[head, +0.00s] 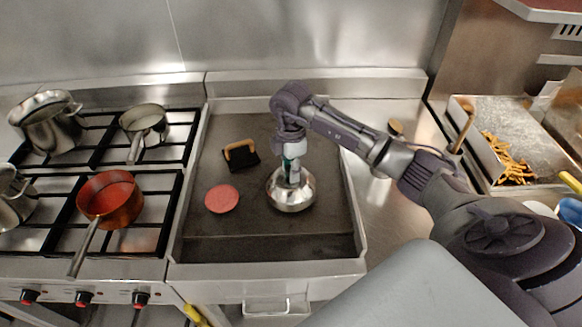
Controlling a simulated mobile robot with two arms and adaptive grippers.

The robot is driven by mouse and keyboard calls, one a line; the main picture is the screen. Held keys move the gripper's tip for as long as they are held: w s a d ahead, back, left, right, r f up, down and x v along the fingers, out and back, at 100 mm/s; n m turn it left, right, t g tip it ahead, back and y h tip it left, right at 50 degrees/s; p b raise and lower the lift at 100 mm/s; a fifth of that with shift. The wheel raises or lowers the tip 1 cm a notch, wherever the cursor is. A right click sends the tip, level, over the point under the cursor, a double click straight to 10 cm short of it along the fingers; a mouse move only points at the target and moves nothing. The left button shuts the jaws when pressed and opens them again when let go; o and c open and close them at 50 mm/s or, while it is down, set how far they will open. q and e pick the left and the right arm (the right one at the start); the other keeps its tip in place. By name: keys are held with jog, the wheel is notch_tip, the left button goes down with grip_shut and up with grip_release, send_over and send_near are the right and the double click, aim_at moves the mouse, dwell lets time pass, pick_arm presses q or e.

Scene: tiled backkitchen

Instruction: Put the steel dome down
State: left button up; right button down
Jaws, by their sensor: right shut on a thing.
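My right gripper (291,177) comes down from above and is shut on the top of the dome. The fingers hide the dome's handle. I cannot tell whether the dome's rim touches the griddle or hangs just above it. A round pink patty (222,199) lies on the griddle to the left of the dome, apart from it. My left gripper is not in view.
A black press with a wooden handle (240,154) lies behind the patty. A stove with a red-filled copper pan (109,199) and several steel pots stands at left. A tray of fries (507,158) is at right. The griddle's front left is clear.

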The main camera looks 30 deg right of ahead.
jog(key=shift+f, duration=0.3)
jog(key=c, duration=0.8)
grip_release()
